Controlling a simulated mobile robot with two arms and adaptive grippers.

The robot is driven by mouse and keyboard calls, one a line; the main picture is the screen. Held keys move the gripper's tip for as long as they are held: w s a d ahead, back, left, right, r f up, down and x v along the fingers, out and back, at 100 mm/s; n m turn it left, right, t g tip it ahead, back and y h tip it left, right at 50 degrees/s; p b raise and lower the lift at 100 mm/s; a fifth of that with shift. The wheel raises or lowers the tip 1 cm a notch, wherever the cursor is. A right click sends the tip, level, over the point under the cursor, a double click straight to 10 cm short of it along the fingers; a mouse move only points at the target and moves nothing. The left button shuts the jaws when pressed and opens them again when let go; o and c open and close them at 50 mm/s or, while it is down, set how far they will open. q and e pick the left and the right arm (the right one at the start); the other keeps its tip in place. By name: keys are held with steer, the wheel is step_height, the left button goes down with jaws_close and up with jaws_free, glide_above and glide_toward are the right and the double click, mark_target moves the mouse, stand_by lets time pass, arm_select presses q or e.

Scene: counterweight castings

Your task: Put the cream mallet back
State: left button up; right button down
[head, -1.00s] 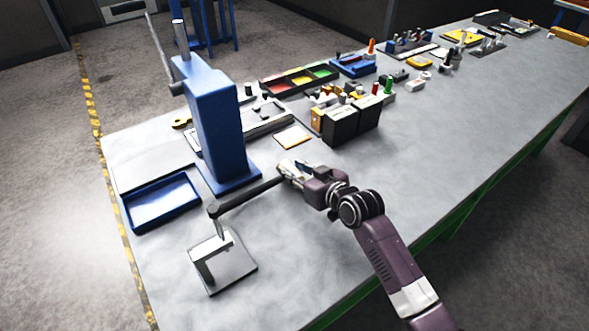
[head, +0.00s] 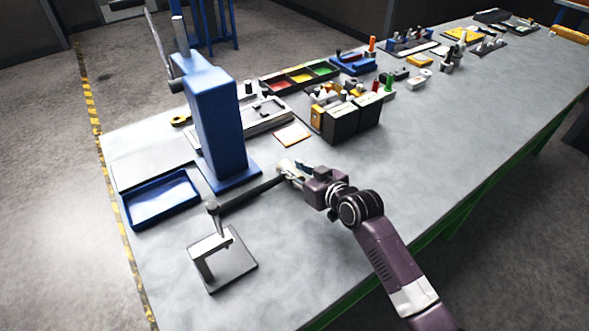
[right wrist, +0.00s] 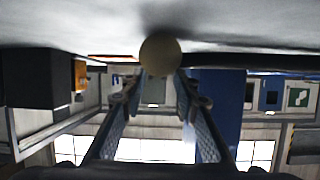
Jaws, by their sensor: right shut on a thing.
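My right gripper (head: 285,172) is shut on one end of the mallet (head: 250,193). My left gripper is not in view.
A tall blue press (head: 222,130) stands just behind the handle. A blue tray (head: 160,221) lies at the left edge. Black bins (head: 342,126) and an orange-edged card (head: 293,134) are behind my gripper. The table front right of the stand is clear.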

steer(key=c, duration=1.4)
jaws_free()
steer(key=shift+r, duration=0.1)
steer(key=shift+s+f, duration=0.1)
steer(key=shift+f, duration=0.2)
steer(key=v, duration=1.2)
steer(key=shift+r, duration=0.25)
